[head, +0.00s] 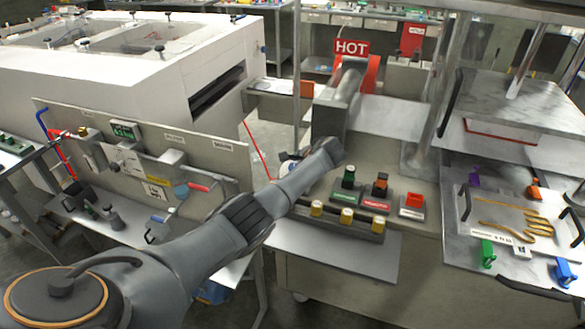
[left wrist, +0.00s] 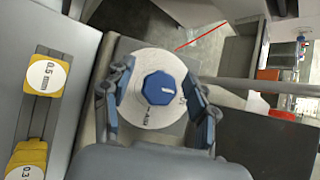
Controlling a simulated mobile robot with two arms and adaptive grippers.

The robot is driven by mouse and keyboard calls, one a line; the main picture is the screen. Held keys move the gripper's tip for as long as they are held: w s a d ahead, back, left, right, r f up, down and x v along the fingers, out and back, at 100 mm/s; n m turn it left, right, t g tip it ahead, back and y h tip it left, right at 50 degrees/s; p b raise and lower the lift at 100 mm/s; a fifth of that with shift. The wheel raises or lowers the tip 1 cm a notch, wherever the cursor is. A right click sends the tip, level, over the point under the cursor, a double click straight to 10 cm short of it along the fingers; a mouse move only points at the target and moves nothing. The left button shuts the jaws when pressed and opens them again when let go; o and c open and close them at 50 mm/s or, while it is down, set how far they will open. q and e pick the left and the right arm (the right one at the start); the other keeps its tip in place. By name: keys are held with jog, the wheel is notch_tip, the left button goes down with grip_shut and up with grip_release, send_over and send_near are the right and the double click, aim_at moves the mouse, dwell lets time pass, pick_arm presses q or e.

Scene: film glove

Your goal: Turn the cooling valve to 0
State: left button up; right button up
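The cooling valve looks to be the blue knob (left wrist: 160,88) on a round white dial (left wrist: 146,112) in the left wrist view. The small dial print is too blurred to read. My left gripper (left wrist: 158,72) is open, with one finger on each side of the knob and visible gaps between. In the head view, my left arm reaches in from the lower left, and the left gripper (head: 289,157) is mostly hidden by the wrist at the dial. Only a sliver of the dial shows there. My right gripper is in neither view.
Yellow knobs (head: 347,215) stand in a row beside the dial; two in the left wrist view are marked 0.5 (left wrist: 45,77) and 0.3 (left wrist: 27,160). Green (head: 348,177) and red-orange (head: 380,184) buttons sit behind them. A red HOT sign (head: 351,48) stands farther back.

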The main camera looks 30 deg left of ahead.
pick_arm(q)
jog(key=v, duration=1.2)
jog(key=shift+d+f, duration=0.1)
jog(key=shift+d, duration=0.05)
dwell(0.3)
